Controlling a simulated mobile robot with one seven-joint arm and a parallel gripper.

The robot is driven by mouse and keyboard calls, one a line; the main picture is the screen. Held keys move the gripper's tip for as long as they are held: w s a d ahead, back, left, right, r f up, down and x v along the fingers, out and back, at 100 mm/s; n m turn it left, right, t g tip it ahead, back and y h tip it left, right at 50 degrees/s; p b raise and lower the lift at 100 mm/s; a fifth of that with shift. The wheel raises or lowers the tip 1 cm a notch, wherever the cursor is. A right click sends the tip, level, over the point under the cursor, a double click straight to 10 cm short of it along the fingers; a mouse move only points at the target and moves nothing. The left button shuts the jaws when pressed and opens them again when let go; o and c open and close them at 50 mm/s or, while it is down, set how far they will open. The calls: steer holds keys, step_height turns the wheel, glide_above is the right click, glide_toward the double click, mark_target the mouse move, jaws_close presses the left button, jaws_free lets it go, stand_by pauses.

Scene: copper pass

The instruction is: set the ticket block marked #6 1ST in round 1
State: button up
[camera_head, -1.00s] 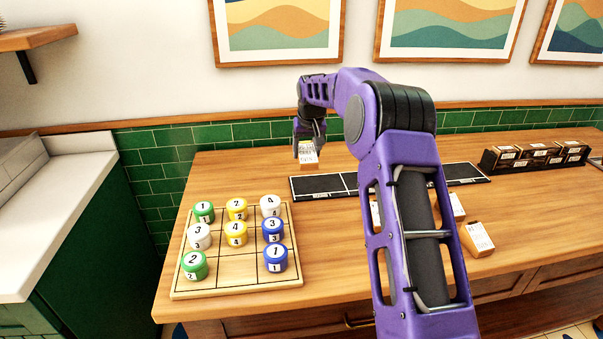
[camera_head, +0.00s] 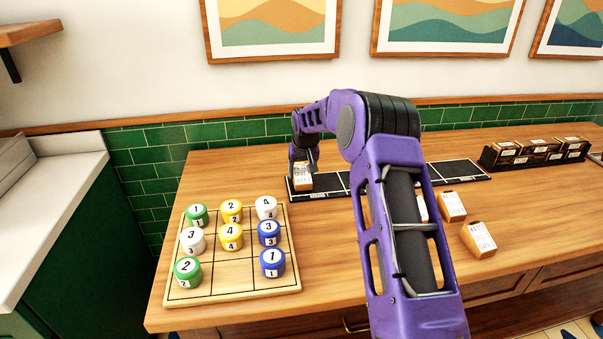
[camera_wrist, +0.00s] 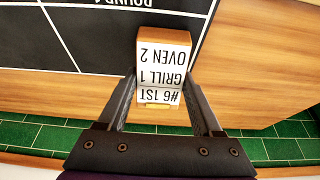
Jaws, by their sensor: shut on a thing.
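The ticket block marked #6 1ST (camera_head: 303,178) is held in my gripper (camera_head: 303,163). In the wrist view the block (camera_wrist: 160,58) shows its white label, reading #6 1ST, GRILL 1, OVEN 2, upside down between the two fingers (camera_wrist: 162,90). The black rounds strip (camera_head: 330,190) lies on the counter. The block is over its left end, at the back edge of the end cell. The cell's upside-down ROUND lettering (camera_wrist: 135,6) is partly cut off in the wrist view. I cannot tell whether the block touches the strip.
Other ticket blocks (camera_head: 478,238) stand on the counter right of my arm, some partly hidden by it. A dark rack of several blocks (camera_head: 537,153) is at the far right. A wooden grid board (camera_head: 230,288) with coloured round pieces sits at front left. Tiled wall (camera_head: 240,130) is behind.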

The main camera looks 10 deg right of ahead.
steer(key=shift+f, duration=0.1)
steer(key=shift+f, duration=0.15)
steer(key=o, duration=1.5)
steer(key=shift+c, duration=0.2)
steer(key=shift+r, duration=0.25)
steer(key=v, duration=1.1)
steer(key=shift+s+r, duration=0.25)
steer(key=shift+r, duration=0.1)
